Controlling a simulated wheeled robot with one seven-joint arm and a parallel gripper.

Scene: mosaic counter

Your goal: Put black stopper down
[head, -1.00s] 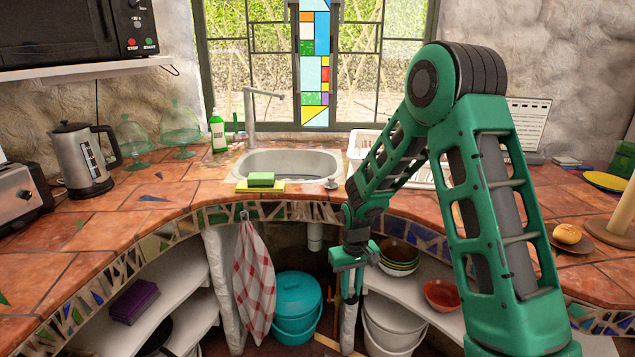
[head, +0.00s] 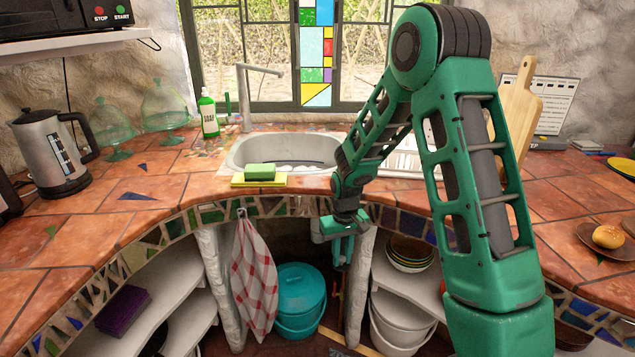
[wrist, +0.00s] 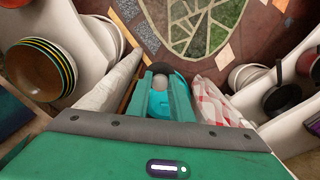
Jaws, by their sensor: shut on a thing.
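My gripper (head: 342,255) hangs in front of the counter (head: 120,225), below its mosaic edge and left of the shelf with bowls. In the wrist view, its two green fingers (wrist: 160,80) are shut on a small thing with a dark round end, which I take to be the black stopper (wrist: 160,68). A paler grey part shows just below the dark end. In the head view the stopper is too small and covered to make out.
A sink (head: 285,150) is set in the counter, with a green sponge (head: 260,171) on its front rim. A turquoise bucket (head: 300,298) and a checked towel (head: 254,280) are left of my gripper. Stacked bowls (head: 410,252) are to its right. Bare tiles lie left of the sink.

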